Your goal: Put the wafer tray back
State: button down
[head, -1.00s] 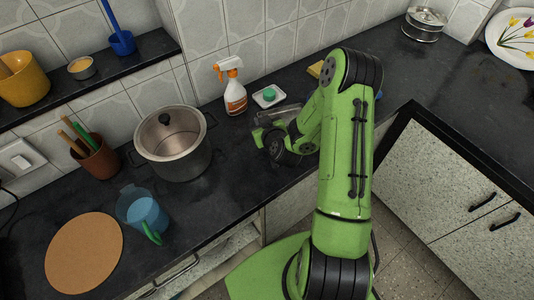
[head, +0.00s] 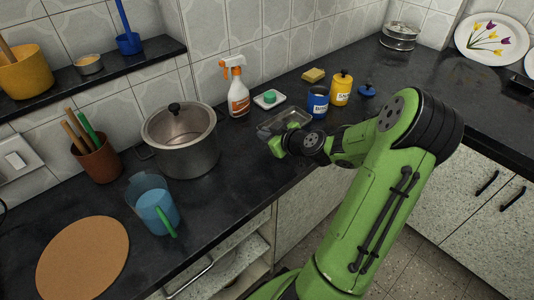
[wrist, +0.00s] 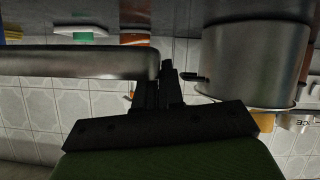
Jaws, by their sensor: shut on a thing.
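The wafer tray, a shallow metal tray (head: 292,117), is at the counter's middle, in front of the soap dish. In the wrist view it is a long grey metal slab (wrist: 75,62) reaching in from the left. My gripper (head: 268,132) is shut on the tray's near left end; the black fingers (wrist: 163,82) meet its end in the wrist view. I cannot tell whether the tray touches the counter.
A steel pot (head: 182,140) stands left of my gripper, with a blue jug (head: 156,207) nearer. Behind are a spray bottle (head: 236,92) and a soap dish (head: 268,99). A blue jar (head: 317,104) and yellow jar (head: 341,88) stand right. Counter between jug and gripper is clear.

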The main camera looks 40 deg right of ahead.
aim_at(266, 156)
notch_tip(266, 156, down, 6)
jog(key=shift+r+b, duration=0.25)
jog(key=shift+b, duration=0.5)
jog(key=shift+f, duration=0.15)
jog(key=c, duration=1.3)
grip_release()
jog(key=shift+o, duration=0.2)
